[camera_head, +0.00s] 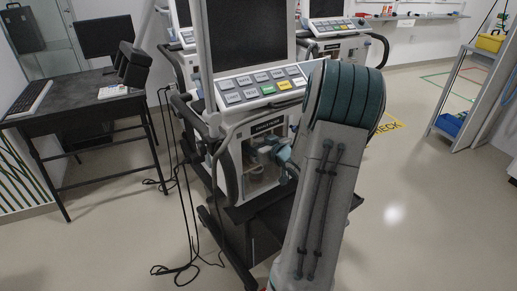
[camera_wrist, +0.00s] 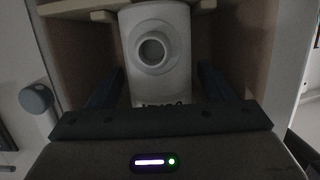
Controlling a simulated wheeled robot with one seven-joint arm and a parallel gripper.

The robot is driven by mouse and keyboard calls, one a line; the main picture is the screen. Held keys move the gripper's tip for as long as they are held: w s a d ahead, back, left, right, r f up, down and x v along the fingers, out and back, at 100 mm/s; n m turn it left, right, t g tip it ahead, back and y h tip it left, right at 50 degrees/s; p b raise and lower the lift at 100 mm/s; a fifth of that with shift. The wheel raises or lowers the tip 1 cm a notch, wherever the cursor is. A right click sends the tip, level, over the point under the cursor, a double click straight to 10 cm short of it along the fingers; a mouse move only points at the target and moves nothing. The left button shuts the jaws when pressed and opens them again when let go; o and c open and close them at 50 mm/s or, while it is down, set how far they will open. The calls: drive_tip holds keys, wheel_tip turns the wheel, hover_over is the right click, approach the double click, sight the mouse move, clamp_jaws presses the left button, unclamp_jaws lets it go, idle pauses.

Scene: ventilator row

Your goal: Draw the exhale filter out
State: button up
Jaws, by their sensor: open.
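The exhale filter (camera_wrist: 156,70) is a white rounded body with a round grey port on its front. In the wrist view it sits upright inside a recessed bay (camera_wrist: 262,50), under a pale ledge. My gripper (camera_wrist: 158,82) is open, with one dark finger to each side of the filter's lower part. I cannot tell whether either finger touches it. In the head view the ventilator (camera_head: 232,150) carries a dark label strip above the open bay. My arm hides part of the bay, and the filter and fingers are hard to make out there.
A button panel (camera_head: 262,86) and screen (camera_head: 246,35) stand above the bay. A black desk (camera_head: 75,100) with a monitor and keyboard is at left. Cables (camera_head: 180,235) trail on the floor. More ventilators stand behind. A shelf rack (camera_head: 455,110) is at right, with open floor before it.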

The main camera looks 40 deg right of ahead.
drive_tip(key=c, duration=1)
drive_tip(key=shift+o, duration=0.2)
drive_tip(key=shift+r, duration=0.15)
drive_tip(key=shift+r+p, duration=0.35)
drive_tip(key=shift+p, duration=0.1)
drive_tip(key=shift+d+r, duration=0.1)
drive_tip(key=shift+r, duration=0.1)
drive_tip(key=shift+f+p+v, duration=0.15)
drive_tip(key=shift+f+v, duration=0.05)
drive_tip(key=shift+v, duration=0.55)
drive_tip(key=shift+f+p+v, duration=0.15)
drive_tip(key=shift+v, duration=0.55)
drive_tip(key=f+p+v, duration=0.1)
drive_tip(key=f+v, duration=0.1)
drive_tip(key=v, duration=0.8)
drive_tip(key=shift+s+f, duration=0.35)
drive_tip(key=shift+f, duration=0.05)
